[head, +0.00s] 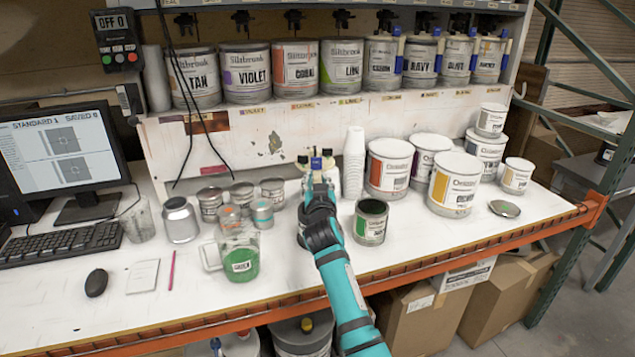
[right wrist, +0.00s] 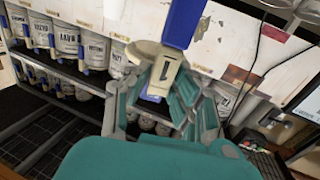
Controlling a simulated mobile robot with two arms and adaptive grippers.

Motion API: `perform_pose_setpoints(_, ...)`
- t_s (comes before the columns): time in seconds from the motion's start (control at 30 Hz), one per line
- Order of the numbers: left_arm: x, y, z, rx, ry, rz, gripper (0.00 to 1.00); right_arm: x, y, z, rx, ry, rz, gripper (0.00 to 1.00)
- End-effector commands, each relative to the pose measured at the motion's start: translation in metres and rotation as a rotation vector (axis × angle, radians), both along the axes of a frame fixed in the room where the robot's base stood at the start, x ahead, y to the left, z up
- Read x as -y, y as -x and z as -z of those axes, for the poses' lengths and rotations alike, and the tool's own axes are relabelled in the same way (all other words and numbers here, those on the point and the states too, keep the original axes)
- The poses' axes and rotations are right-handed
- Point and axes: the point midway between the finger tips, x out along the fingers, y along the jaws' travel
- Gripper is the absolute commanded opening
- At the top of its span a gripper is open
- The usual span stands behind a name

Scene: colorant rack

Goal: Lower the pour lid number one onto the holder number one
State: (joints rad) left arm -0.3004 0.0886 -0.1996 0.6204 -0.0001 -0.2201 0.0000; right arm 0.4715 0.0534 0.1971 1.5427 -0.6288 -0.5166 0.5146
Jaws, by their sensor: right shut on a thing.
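My right gripper (head: 319,186) reaches in from the front of the bench in the head view. It is shut on pour lid number one (head: 317,163), which has blue and cream parts. In the right wrist view the lid shows a cream block marked 1 (right wrist: 167,72), a pale round disc (right wrist: 137,50) and a blue upright part (right wrist: 185,22). The gripper fingers (right wrist: 163,97) close around its lower part. Holder number one cannot be made out; my gripper and the lid may hide it. I cannot tell whether the lid touches anything below. My left gripper is not in view.
A stack of white cups (head: 354,163) stands just right of the lid. An open can with dark contents (head: 371,222) stands right of my arm. A jug of green liquid (head: 239,262) and small cans (head: 272,192) stand to the left. The front right bench is clear.

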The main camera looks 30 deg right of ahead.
Motion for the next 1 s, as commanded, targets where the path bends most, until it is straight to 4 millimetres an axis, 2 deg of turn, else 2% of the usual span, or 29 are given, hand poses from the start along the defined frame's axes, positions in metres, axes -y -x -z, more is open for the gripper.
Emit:
perform_pose_setpoints(0.47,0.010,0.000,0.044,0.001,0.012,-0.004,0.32,0.000,0.000,0.048,0.002,0.001,0.000,0.00)
perform_pose_setpoints(1.0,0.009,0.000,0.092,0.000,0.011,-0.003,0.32,0.000,0.000,0.102,0.001,0.000,0.000,0.00)
